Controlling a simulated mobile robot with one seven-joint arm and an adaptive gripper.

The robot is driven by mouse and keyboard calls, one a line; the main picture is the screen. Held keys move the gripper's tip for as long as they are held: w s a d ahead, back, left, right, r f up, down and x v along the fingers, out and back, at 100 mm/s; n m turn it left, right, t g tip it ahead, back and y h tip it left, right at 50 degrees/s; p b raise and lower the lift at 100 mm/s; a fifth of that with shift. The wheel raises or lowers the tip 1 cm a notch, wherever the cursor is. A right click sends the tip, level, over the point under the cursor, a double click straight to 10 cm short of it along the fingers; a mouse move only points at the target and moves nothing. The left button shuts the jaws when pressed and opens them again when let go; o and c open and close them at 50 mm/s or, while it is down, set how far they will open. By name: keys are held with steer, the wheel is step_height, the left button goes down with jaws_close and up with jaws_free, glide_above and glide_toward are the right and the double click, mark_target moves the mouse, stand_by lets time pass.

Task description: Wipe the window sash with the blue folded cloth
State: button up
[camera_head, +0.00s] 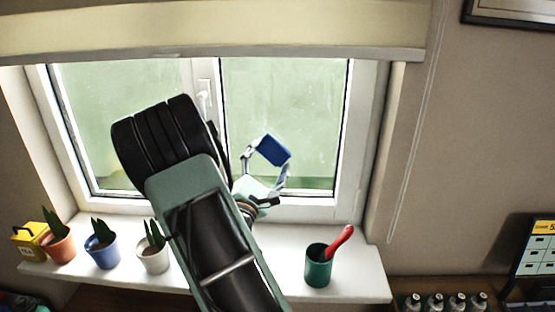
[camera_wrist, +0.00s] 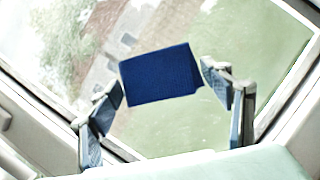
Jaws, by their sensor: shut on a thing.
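The blue folded cloth (camera_head: 273,149) is held between the fingertips of my gripper (camera_head: 268,160), in front of the lower part of the right window pane. In the wrist view the cloth (camera_wrist: 160,75) spans the gap between both fingers of my gripper (camera_wrist: 163,85), with its broad face visible. The white window sash (camera_head: 357,130) surrounds the right pane; its lower part is partly hidden by my arm. I cannot tell whether the cloth touches the glass or is apart from it.
The white sill (camera_head: 350,283) holds an orange pot (camera_head: 60,248), a blue pot (camera_head: 102,252), a white pot (camera_head: 152,258) and a green cup (camera_head: 318,268) with a red-handled tool (camera_head: 341,239). A window handle (camera_head: 204,95) and a blind (camera_head: 210,30) are above.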

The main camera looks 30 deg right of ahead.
steer(key=shift+w+a, duration=0.1)
steer(key=shift+s+a+f, duration=0.1)
steer(key=shift+s+a, duration=0.2)
steer(key=shift+s, duration=0.05)
steer(key=shift+s+a, duration=0.7)
steer(key=shift+s, duration=0.35)
steer(key=shift+s+a, duration=0.7)
steer(key=shift+s, duration=0.3)
steer(key=shift+s+a, duration=0.9)
steer(key=shift+s, duration=0.3)
steer(key=shift+a, duration=0.1)
